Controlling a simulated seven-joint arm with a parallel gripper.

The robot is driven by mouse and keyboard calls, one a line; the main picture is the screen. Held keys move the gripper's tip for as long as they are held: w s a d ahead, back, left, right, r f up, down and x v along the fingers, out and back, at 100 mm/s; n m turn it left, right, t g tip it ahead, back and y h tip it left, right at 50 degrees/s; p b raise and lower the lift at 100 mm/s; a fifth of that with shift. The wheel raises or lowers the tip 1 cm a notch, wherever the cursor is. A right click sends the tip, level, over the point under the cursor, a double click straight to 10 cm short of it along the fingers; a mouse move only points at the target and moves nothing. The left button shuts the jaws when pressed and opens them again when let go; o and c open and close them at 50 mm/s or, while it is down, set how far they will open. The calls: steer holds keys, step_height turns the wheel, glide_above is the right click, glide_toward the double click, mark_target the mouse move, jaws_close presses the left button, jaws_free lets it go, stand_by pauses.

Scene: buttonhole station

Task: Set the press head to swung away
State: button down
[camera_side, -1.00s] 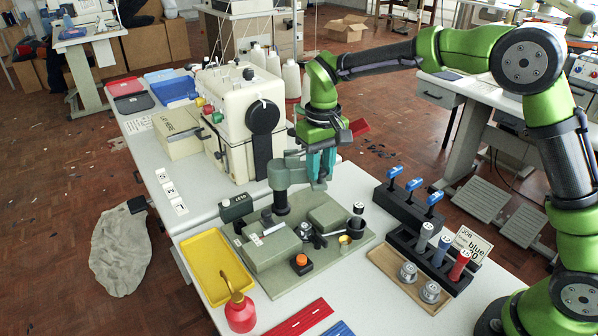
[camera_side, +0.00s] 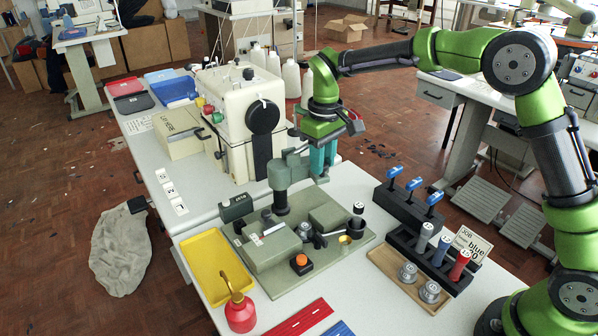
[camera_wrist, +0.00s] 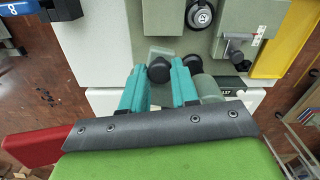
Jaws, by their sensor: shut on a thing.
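The press head (camera_side: 280,175) is a grey-green arm on a short post near the back of the grey-green base plate (camera_side: 345,258). In the side view it points to the back right, out past the plate's rear edge and away from the blocks on the plate. My gripper (camera_side: 322,164) has teal fingers and is shut at the head's outer end. In the wrist view a dark round knob (camera_wrist: 159,70) sits between the fingertips (camera_wrist: 160,82). The fingers hide part of the head's end.
The cream sewing machine (camera_side: 236,110) stands close behind the press head. On the plate are blocks and an orange button (camera_side: 301,259). A yellow tray (camera_side: 196,252) and red bottle (camera_side: 240,312) lie left, a spool rack (camera_side: 402,243) and blue-handled tools (camera_side: 414,184) right.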

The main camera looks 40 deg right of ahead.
steer(key=c, duration=0.8)
jaws_free()
steer(key=shift+c, duration=0.2)
steer(key=shift+r, duration=0.1)
step_height(320, 180, up, 17)
steer(key=s+d+f+m+t, duration=0.1)
steer(key=s+f+m+t, duration=0.1)
steer(key=s, duration=0.6)
steer(key=s+d+f+m+t+y, duration=0.1)
steer(key=s+d+f+m+t, duration=0.1)
steer(key=s, duration=0.6)
steer(key=s+d+f+m+t+y, duration=0.1)
steer(key=s+f+m+t, duration=0.1)
steer(key=s, duration=0.7)
steer(key=shift+d+f+t, duration=0.25)
steer(key=shift+f+t, duration=0.35)
